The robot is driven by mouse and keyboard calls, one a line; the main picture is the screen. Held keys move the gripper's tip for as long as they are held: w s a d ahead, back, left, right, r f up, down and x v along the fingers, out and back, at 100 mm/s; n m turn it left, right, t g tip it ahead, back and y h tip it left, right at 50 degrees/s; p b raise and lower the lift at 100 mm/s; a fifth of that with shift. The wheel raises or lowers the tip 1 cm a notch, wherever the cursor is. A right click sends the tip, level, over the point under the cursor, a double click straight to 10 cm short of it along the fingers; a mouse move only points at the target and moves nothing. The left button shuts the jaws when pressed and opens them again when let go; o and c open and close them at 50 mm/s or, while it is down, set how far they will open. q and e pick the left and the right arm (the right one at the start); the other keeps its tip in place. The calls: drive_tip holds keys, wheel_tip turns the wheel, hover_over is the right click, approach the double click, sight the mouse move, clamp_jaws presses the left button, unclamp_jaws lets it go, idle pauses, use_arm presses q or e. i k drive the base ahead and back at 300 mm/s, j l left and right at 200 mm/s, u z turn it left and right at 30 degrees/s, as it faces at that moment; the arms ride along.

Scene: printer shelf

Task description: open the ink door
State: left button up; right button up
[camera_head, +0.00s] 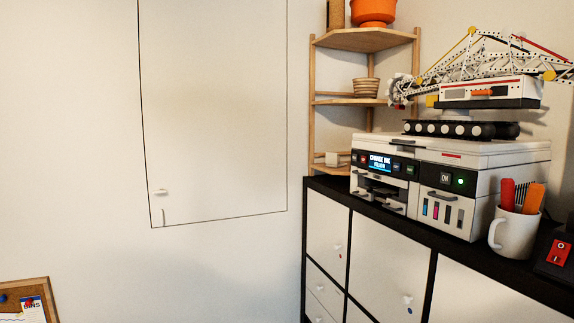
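A white printer (395,182) stands on top of a black-framed cabinet at the right. Its lit screen (380,163) reads "CHANGE INK" with a smaller line below. The ink door (441,207) is the panel on the printer's right front section. Neither of my grippers shows in the head view.
A white mug (513,231) with red and orange items stands close to the printer's right. A large crane model (490,92) sits on the printer. A black device with a red switch (557,251) is at far right. A wooden corner shelf (362,40) stands behind.

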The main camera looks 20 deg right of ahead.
sight(453, 213)
drive_tip(key=l+z, duration=0.1)
drive_tip(key=z, duration=0.4)
drive_tip(key=i+z, duration=0.1)
drive_tip(key=z, duration=0.9)
drive_tip(key=i+l, duration=0.05)
